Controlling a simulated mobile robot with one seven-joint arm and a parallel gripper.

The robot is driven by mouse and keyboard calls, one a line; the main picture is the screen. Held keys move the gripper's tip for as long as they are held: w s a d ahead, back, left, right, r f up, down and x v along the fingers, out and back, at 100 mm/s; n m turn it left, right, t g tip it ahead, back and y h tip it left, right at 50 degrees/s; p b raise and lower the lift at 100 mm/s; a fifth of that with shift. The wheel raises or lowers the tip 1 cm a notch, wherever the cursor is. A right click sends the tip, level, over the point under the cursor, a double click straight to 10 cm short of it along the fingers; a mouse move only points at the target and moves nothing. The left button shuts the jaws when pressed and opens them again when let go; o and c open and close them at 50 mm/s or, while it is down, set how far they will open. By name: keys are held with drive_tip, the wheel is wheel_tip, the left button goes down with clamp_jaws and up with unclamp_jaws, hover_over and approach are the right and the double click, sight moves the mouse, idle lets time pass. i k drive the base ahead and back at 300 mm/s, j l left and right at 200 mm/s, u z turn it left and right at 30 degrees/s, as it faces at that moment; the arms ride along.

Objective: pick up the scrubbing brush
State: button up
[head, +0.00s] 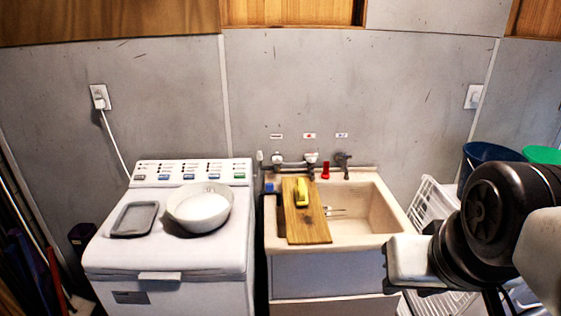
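A small yellow object with a dark patch, which looks like the scrubbing brush (301,188), lies on a wooden board (309,233). The board lies across the left part of the beige sink (370,215). Part of my arm, black and white, shows at the lower right, to the right of the sink and apart from the brush. No gripper fingers show in the head view.
Taps (293,161) and a red item (325,171) stand behind the sink. A white washing machine (180,262) at left bears a white bowl (200,208) and a grey tray (135,219). A white rack (432,208) and blue bucket (486,152) stand at right.

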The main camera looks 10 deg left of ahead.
sight(300, 189)
drive_tip(key=i+l+z, duration=0.1)
drive_tip(key=i, duration=0.45)
drive_tip(key=i+l, duration=0.1)
drive_tip(key=i, duration=0.5)
drive_tip(key=z, duration=0.05)
